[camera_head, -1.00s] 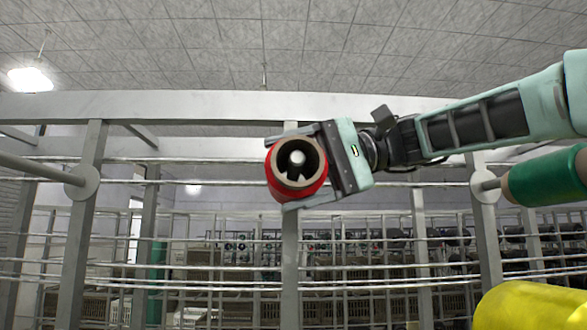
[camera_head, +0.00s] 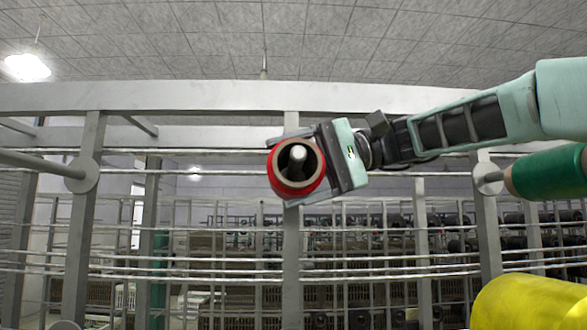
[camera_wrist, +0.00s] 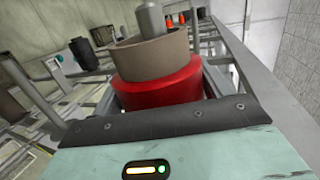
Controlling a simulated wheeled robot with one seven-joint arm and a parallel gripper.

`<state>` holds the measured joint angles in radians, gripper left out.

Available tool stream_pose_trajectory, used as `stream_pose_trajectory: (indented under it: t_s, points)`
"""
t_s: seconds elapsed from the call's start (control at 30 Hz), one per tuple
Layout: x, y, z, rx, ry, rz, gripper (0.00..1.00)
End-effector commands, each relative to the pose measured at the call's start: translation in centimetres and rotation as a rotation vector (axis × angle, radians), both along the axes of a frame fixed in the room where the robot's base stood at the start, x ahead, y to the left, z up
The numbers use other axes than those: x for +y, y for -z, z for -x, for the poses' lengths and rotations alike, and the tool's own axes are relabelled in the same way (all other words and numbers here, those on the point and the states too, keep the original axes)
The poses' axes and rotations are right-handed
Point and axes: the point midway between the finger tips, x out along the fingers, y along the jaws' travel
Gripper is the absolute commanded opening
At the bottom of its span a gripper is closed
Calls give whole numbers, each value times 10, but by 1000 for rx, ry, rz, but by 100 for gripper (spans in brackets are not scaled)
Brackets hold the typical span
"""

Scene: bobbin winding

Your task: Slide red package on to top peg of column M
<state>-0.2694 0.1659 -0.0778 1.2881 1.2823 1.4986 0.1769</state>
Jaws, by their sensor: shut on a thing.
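The red package (camera_head: 285,184) is a red-wound spool with a tan tube core, held end-on toward the head camera. My gripper (camera_head: 300,165) is shut on it, with one finger above and one below. A grey peg (camera_head: 297,158) shows inside the core, in front of the middle upright (camera_head: 291,250). In the wrist view the red package (camera_wrist: 160,84) sits between the fingers, and the peg (camera_wrist: 151,18) sticks out through the tan core. How far the package is along the peg is hard to tell.
A bare peg with a round disc (camera_head: 83,174) is on the left upright. A green package (camera_head: 545,174) is on the right upright's peg, under my arm. A yellow package (camera_head: 530,303) is at lower right. Horizontal rails cross behind.

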Motion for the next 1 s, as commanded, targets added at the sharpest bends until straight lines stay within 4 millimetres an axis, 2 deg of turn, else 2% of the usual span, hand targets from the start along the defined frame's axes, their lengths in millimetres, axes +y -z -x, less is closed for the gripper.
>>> stream_pose_trajectory:
  t_s: [0.5, 0.93, 0.97, 1.0]
  points:
    - [0, 9, 0, -1, 1, -1, 49]
    - [0, 9, 0, -1, 0, -1, 49]
    - [0, 9, 0, -1, 0, -1, 80]
    - [0, 9, 0, -1, 0, -1, 91]
